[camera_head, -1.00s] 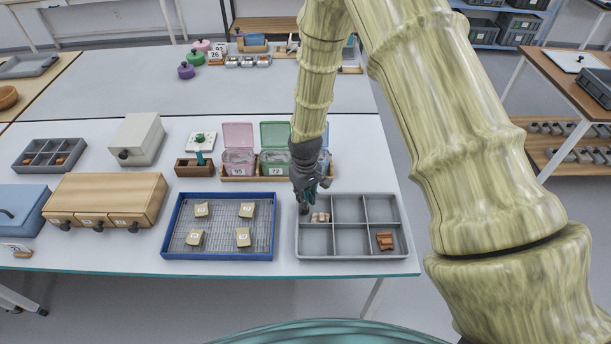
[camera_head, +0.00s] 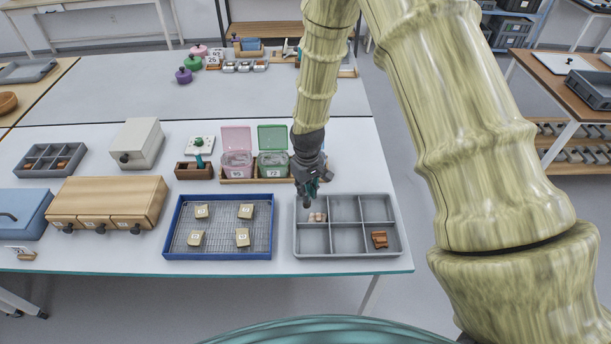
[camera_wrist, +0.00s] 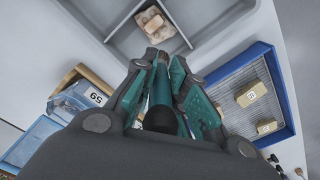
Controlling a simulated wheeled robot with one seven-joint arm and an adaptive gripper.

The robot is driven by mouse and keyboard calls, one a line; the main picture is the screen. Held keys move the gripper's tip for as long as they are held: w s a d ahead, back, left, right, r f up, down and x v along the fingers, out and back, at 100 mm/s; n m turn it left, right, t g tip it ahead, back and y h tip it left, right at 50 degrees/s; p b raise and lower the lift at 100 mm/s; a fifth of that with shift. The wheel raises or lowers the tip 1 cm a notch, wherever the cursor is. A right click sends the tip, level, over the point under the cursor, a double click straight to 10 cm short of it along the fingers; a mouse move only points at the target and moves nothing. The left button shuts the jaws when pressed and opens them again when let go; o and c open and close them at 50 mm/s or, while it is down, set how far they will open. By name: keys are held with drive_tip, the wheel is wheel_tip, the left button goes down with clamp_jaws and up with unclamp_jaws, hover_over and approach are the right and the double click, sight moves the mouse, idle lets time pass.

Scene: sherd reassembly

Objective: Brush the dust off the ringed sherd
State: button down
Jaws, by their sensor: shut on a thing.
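My gripper (camera_head: 311,187) is shut on a slim brush (camera_wrist: 160,88) with a teal handle and a rounded black end, pointing down. Its dark end (camera_head: 306,203) hangs over the upper left compartment of the grey divided tray (camera_head: 348,254). A pale, dusty-looking sherd (camera_head: 317,217) lies in that compartment, just right of and below the brush end. In the wrist view the pale sherd (camera_wrist: 152,20) is beyond the fingertips; I cannot see contact. A brown sherd (camera_head: 380,240) lies in the lower right compartment. I cannot make out a ring on either sherd.
A blue-rimmed rack (camera_head: 168,228) with several labelled tan sherds stands left of the tray. Pink (camera_head: 236,140) and green (camera_head: 272,140) lidded boxes and a wooden holder (camera_head: 194,171) stand behind. A wooden drawer unit (camera_head: 110,200) is further left. The table's front edge is close below the tray.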

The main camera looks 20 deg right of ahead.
drive_tip(key=shift+s+d+r, duration=0.1)
drive_tip(key=shift+s+r, duration=0.05)
drive_tip(key=shift+r, duration=0.6)
drive_tip(key=shift+w+r+p, duration=0.4)
drive_tip(key=shift+w+p, duration=0.1)
drive_tip(key=shift+p, duration=0.25)
drive_tip(key=shift+w+a+r, duration=0.1)
drive_tip(key=shift+a+r, duration=0.15)
drive_tip(key=shift+r, duration=0.1)
drive_tip(key=shift+s+d+r+p, duration=0.1)
drive_tip(key=shift+s+r+p, duration=0.1)
drive_tip(key=shift+r+p, duration=0.35)
drive_tip(key=shift+s+r+p, duration=0.15)
drive_tip(key=shift+r+p, duration=0.15)
drive_tip(key=shift+r, duration=0.35)
drive_tip(key=shift+w, duration=0.2)
drive_tip(key=shift+s, duration=0.1)
